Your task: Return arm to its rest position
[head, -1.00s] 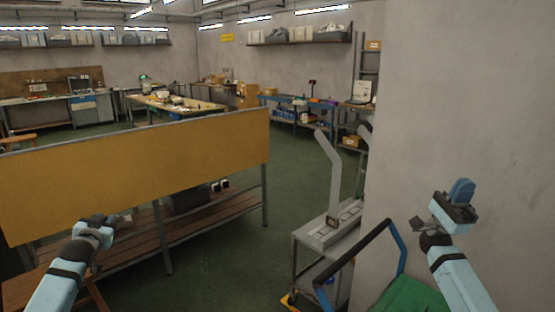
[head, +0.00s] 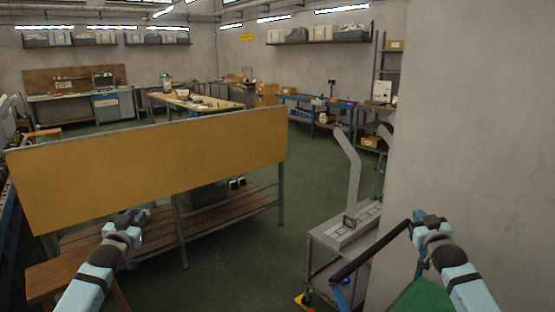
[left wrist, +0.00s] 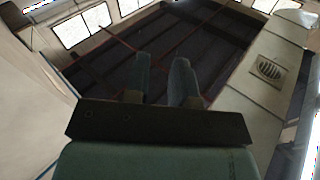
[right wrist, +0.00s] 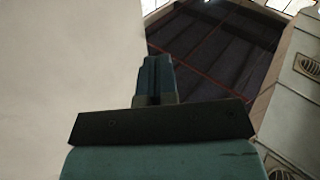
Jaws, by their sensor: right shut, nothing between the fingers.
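My left gripper (head: 138,216) is raised at the lower left of the head view, in front of the yellow panel. In the left wrist view its two fingers (left wrist: 163,75) stand apart with nothing between them. My right gripper (head: 425,217) is raised at the lower right of the head view, in front of the pale wall. In the right wrist view its fingers (right wrist: 154,72) are together and empty. Both wrist cameras look up toward the ceiling.
A yellow panel (head: 150,165) stands over a wooden bench (head: 60,275) at the left. A grey trolley (head: 345,238) carries an upright bent grey board (head: 350,170). A plain wall (head: 470,120) fills the right. Green floor (head: 235,260) is clear in the middle.

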